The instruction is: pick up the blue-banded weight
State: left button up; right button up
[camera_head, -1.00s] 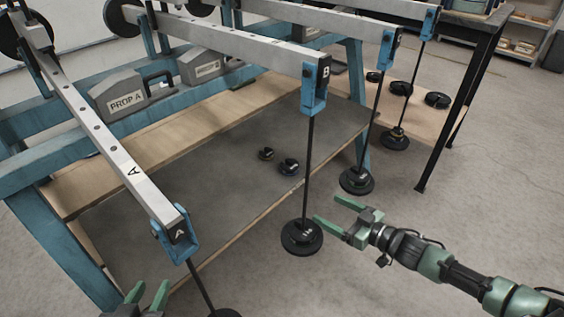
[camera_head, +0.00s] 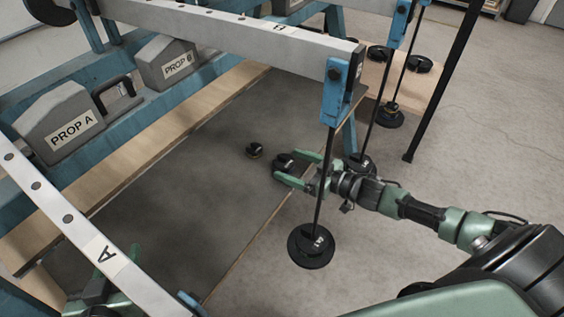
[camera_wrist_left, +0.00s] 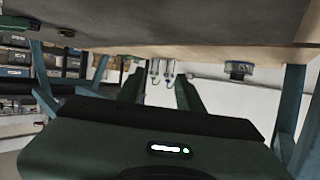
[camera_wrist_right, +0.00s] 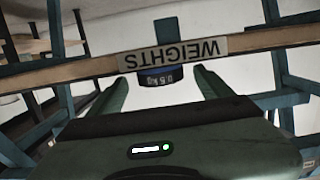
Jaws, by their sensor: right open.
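The blue-banded weight (camera_head: 284,162) is a small black disc on the grey mat near its front edge. In the right wrist view, which is upside down, the weight (camera_wrist_right: 160,77) shows a blue band and the mark 0.5 KG. My right gripper (camera_head: 289,166) is open, with its fingers on either side of the weight; I cannot tell whether they touch it. My left gripper (camera_head: 105,280) is at the lower left, partly hidden by beam A. In the left wrist view its fingers (camera_wrist_left: 158,80) are apart with nothing between them.
A second small weight (camera_head: 253,150) with a yellowish band sits left of the first. A rod with a hanging disc (camera_head: 311,245) passes in front of my right gripper. Beam A (camera_head: 70,220) crosses the lower left. The mat's (camera_head: 180,200) middle is clear.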

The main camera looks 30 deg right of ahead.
jog(key=shift+w+a+f, duration=0.1)
jog(key=shift+w+a, duration=0.1)
jog(key=shift+w, duration=0.2)
jog(key=b+x, duration=0.2)
jog(key=x, duration=0.2)
jog(key=shift+w+a, duration=0.35)
jog(key=shift+w, duration=0.1)
jog(key=c, duration=1.7)
pick_arm(q)
notch_tip(320, 180, up, 10)
jog(key=w+d+t+h, duration=0.1)
jog(key=d+t, duration=0.1)
jog(key=t, duration=0.3)
jog(key=shift+w+t+h, duration=0.4)
pick_arm(e)
jog(key=shift+c, duration=0.2)
jog(key=shift+r, duration=0.35)
